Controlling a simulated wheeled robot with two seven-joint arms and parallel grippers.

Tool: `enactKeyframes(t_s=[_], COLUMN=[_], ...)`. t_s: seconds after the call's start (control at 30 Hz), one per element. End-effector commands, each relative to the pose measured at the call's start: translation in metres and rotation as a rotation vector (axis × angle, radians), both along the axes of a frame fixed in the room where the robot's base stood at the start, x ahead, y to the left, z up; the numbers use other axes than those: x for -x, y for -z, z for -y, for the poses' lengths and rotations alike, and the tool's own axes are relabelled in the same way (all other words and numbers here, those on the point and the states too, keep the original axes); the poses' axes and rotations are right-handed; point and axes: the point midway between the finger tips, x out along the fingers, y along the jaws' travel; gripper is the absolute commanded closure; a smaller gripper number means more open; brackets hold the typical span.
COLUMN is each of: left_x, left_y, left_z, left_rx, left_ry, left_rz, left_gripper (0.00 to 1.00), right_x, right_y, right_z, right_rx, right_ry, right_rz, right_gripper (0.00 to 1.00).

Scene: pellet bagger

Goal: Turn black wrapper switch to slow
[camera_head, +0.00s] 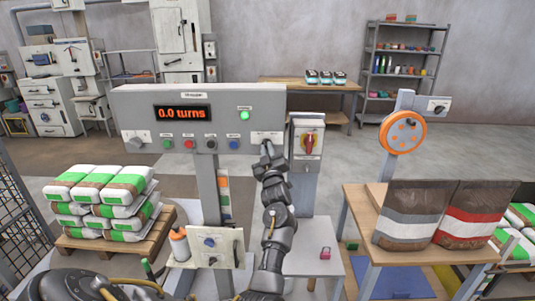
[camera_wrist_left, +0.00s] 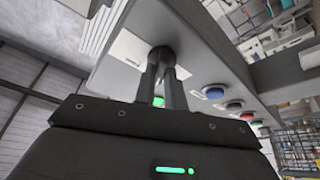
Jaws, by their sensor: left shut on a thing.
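The grey control panel (camera_head: 230,100) stands in front of me with a red "0.0 turns" display (camera_head: 182,113). My left gripper (camera_head: 267,150) reaches up to the panel's lower right corner. Its fingers are shut on a black switch (camera_wrist_left: 161,54), seen in the left wrist view, on a pale label plate (camera_wrist_left: 128,50). In the head view the gripper largely hides this switch, and the plate's markings are too small to read. I cannot tell which setting the switch points to. My right gripper is not in view.
A row of push buttons (camera_head: 189,144) runs left of the gripper, with another knob (camera_head: 135,143) at the panel's far left. Bags (camera_head: 412,215) stand on the table at right; stacked bags (camera_head: 98,187) at left.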

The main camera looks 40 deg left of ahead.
Motion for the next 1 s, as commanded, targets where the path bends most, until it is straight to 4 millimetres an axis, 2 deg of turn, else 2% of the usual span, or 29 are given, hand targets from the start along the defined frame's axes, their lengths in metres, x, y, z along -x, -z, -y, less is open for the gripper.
enactKeyframes(t_s=[0.67, 0.7, 0.87, 1.0], left_x=[-0.0010, -0.0010, -0.0006, -0.0001], left_y=[-0.0002, -0.0002, -0.0002, -0.0002], left_z=[0.0012, 0.0012, 0.0007, 0.0001], left_rx=[0.055, 0.055, 0.054, 0.054], left_ry=[0.004, 0.003, 0.002, 0.000], left_rz=[0.040, 0.039, 0.039, 0.040], left_gripper=[1.00, 0.87, 0.66, 0.66], right_x=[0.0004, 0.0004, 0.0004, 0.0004], right_y=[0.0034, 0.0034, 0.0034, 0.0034], right_z=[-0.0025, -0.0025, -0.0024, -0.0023], right_rx=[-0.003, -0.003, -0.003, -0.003], right_ry=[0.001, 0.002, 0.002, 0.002], right_rz=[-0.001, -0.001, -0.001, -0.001], right_gripper=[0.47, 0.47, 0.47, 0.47])
